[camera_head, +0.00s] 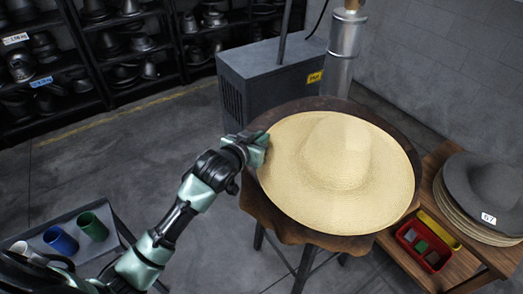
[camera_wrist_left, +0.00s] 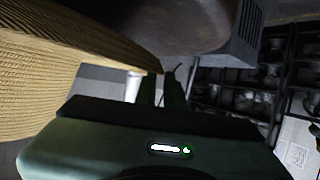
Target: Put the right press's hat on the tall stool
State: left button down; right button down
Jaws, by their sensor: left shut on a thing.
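The wide straw hat (camera_head: 325,170) lies crown up over the round brown top of the dark-legged stool (camera_head: 266,213). Its pale brim covers most of the seat, leaving brown rim visible at the back and left. My left gripper (camera_head: 261,146) is at the brim's left edge, shut on the hat. In the left wrist view, the woven straw of the hat (camera_wrist_left: 75,65) fills the left side, beside the dark fingers (camera_wrist_left: 162,88). Whether the brim rests fully on the seat cannot be told. My right gripper is out of view.
A grey machine cabinet (camera_head: 268,80) and metal column (camera_head: 343,50) stand behind the stool. Cups (camera_head: 92,226) stand on a cart at lower left. Floor between is clear.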

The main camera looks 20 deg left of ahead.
pick_arm(q)
jog(key=shift+f, duration=2.75)
jog(key=c, duration=1.5)
grip_release()
jog(key=b+v, duration=0.1)
jog(key=v, duration=1.1)
